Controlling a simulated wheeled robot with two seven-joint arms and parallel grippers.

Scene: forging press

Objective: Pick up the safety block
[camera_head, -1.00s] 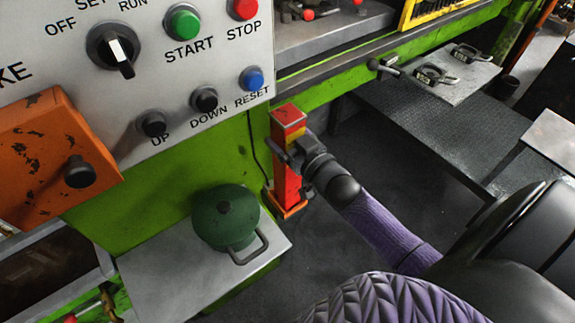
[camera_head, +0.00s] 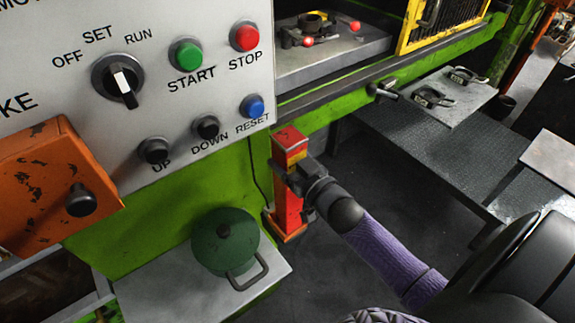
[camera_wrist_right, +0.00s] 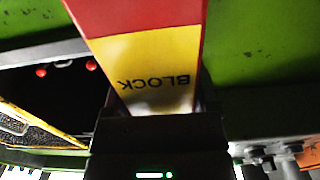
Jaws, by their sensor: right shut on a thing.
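The safety block (camera_head: 289,208) is an upright red post with a yellow band, standing at the green press frame under the control panel. Its foot is at an orange holder (camera_head: 286,231). My right gripper (camera_head: 293,179) reaches it from the right and is shut on its upper part. In the right wrist view the block (camera_wrist_right: 150,62) fills the middle, with "BLOCK" lettering upside down on its yellow band, and the gripper (camera_wrist_right: 158,122) sits against it. Whether the block's foot is clear of the holder cannot be told. My left gripper is not in view.
The control panel (camera_head: 190,75) with buttons and a selector is above left. A green lidded pot (camera_head: 225,243) stands on a grey shelf (camera_head: 150,290) at lower left. The press bed (camera_head: 335,62) is above. A dark metal table (camera_head: 420,140) lies to the right; the floor between is clear.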

